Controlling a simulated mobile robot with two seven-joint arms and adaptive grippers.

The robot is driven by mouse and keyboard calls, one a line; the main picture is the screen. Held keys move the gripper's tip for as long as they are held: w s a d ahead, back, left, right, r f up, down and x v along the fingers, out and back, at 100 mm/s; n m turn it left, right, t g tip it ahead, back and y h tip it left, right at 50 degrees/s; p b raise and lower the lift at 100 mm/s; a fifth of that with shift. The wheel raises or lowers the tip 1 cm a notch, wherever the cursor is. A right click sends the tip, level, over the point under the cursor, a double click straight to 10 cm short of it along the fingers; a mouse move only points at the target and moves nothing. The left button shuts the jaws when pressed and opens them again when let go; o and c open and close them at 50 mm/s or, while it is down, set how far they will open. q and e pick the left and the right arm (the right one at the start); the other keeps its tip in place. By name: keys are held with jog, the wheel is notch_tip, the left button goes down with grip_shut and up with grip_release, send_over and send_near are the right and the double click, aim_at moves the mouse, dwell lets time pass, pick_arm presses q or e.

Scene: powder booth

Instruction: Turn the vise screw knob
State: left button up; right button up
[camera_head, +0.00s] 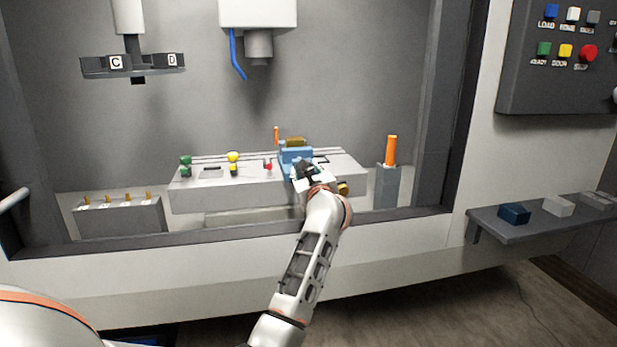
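The blue vise (289,155) stands on the grey slotted table (215,197) inside the booth. A gold block (295,142) sits at its top. My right gripper (306,168) is at the front of the vise, and its dark fingers overlap the vise in the picture. The gripper hides the vise's front, so I cannot make out the screw knob or tell whether the fingers touch it. The fingers are too small and covered to tell open from shut. A yellow round part (343,188) shows just right of my wrist. My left gripper is out of view.
An orange handle (277,135) stands behind the vise. Green, yellow and red knobbed parts (233,158) sit on the table's left. An orange rod (391,150) stands in a grey post at right. A spindle head (258,45) hangs above. The booth's front sill (400,217) runs below my arm.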

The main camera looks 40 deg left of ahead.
pick_arm(q)
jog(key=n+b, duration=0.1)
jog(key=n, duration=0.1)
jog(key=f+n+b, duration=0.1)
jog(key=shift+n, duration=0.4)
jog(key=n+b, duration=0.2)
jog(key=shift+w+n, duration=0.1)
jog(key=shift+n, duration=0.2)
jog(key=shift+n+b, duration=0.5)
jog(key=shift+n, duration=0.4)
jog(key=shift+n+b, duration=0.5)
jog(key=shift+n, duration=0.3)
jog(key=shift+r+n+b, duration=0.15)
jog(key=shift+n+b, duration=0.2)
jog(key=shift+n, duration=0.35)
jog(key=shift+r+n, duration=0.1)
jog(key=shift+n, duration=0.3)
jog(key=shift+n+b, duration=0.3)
jog(key=shift+b, duration=0.1)
pick_arm(e)
jog(key=shift+t+y, duration=0.3)
jog(key=shift+y, duration=0.4)
jog(key=a, duration=0.1)
jog(key=w+a, duration=0.1)
jog(key=w+a+r, duration=0.1)
jog(key=a, duration=0.1)
